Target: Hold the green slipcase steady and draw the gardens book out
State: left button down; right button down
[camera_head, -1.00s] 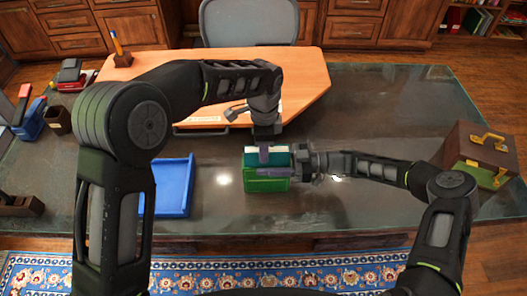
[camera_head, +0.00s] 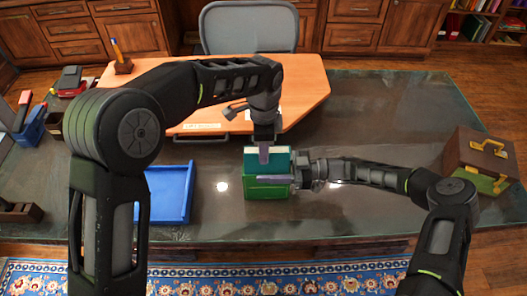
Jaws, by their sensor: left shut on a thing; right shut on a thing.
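The green slipcase (camera_head: 266,191) stands upright on the glass-topped desk, right of the blue tray. The teal gardens book (camera_head: 281,164), with a pale top edge, sticks up out of the slipcase's top; its lower part is hidden inside. My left gripper (camera_head: 264,156) reaches down from above and is shut on the upper part of the book, one finger across its near face. My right gripper (camera_head: 273,179) comes in from the right and is shut on the slipcase, one finger lying across its near face. The far fingers of both grippers are hidden.
A blue tray (camera_head: 171,194) lies to the left. A wooden board (camera_head: 310,86) is behind, and a brown case with yellow handle (camera_head: 482,153) stands at the right edge. The glass desktop (camera_head: 370,215) is clear right of the slipcase.

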pick_arm(q)
jog(key=shift+r, duration=1.35)
pick_arm(e)
jog(key=shift+f, duration=0.1)
pick_arm(q)
jog(key=shift+r, duration=1.85)
jog(key=shift+r, duration=0.1)
jog(key=shift+r, duration=1.8)
pick_arm(e)
jog(key=c, duration=0.7)
grip_release()
jog(key=shift+c, duration=0.2)
